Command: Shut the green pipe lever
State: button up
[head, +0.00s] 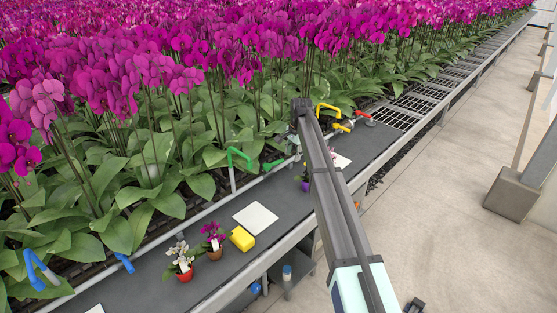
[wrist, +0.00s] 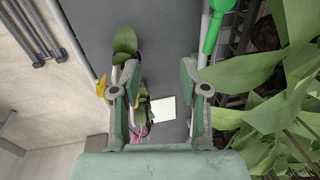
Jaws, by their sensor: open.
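The green pipe lever (head: 272,164) sits on the grey pipe along the back edge of the dark bench in the head view, close to a green bent spout (head: 240,153). In the wrist view a long green handle (wrist: 212,30) shows at the upper right, beyond and right of the right finger. My gripper (wrist: 159,78) is open, with dark bench between its fingers. The green handle is outside the jaws. In the head view my arm hides part of the bench, and I cannot make out my gripper there.
A potted plant (wrist: 125,42) stands close by the left finger in the wrist view. Large orchid leaves (wrist: 275,115) crowd the right. The head view shows a yellow block (head: 242,238), a white sheet (head: 255,217), small potted orchids, and blue, yellow and red pipe fittings.

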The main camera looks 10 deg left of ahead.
jog(key=m, duration=0.1)
send_near(278, 161)
jog(key=f+p, duration=0.1)
jog(key=f, duration=0.2)
jog(key=f+p, duration=0.2)
jog(key=w+a+f+p, duration=0.1)
jog(key=f+p, duration=0.1)
jog(key=f, duration=0.1)
jog(key=shift+a+f, duration=0.1)
jog(key=shift+f, duration=0.2)
grip_shut()
